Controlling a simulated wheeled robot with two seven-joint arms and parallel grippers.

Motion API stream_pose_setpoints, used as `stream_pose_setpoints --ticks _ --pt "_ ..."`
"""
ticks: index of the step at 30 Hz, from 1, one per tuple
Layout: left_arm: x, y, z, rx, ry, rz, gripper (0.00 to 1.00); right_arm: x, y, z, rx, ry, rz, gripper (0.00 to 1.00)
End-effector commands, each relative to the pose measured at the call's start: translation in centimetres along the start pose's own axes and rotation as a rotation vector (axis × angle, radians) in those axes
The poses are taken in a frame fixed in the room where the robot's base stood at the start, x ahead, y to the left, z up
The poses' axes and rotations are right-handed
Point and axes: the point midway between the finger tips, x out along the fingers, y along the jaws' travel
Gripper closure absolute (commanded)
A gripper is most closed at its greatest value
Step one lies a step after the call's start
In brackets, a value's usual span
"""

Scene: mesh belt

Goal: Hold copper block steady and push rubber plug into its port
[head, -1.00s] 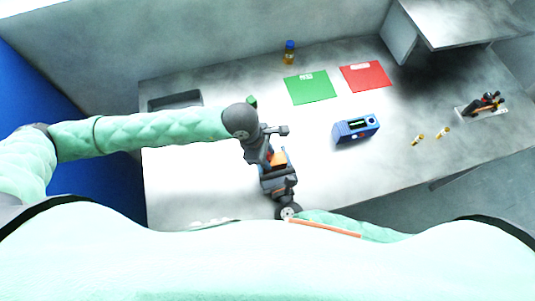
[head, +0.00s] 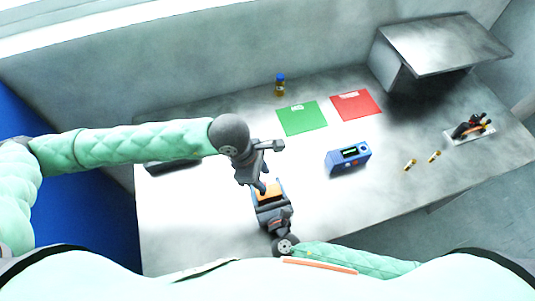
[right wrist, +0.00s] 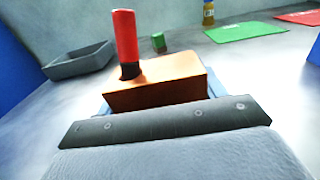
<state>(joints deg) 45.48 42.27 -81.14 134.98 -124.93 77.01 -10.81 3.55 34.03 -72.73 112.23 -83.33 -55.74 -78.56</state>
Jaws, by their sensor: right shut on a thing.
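The copper block (head: 271,188) is orange-brown and sits at the front of the table. It also shows in the right wrist view (right wrist: 155,92), just beyond my gripper's dark edge. My right gripper (head: 272,212) is shut on it. A red cylinder with a black lower end (right wrist: 125,42), which looks like the rubber plug, stands upright at the left of the block's top. I cannot tell how deep it sits in the port. My left gripper (head: 262,188) is at the block's upper left side in the head view; its fingertips are too small to read.
A blue device (head: 348,160) stands right of the block. Green (head: 302,118) and red (head: 356,105) mats and a bottle (head: 280,86) are farther back. A grey tray (right wrist: 80,62) and small green object (right wrist: 158,42) lie behind the block. The table's middle is clear.

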Motion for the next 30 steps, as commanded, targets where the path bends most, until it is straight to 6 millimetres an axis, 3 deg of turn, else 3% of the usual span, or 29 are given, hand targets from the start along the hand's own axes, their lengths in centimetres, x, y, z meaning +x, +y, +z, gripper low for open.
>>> stream_pose_setpoints --ticks 14,30 --pt "0.8 -2.2 -3.8 -0.16 0.171 0.011 0.61 0.0 0.0 0.0 0.0 0.001 0.0 0.58" --pt "-0.3 -0.4 1.1 -0.079 0.294 -0.036 0.61 0.0 0.0 0.0 0.0 0.0 0.0 0.58"
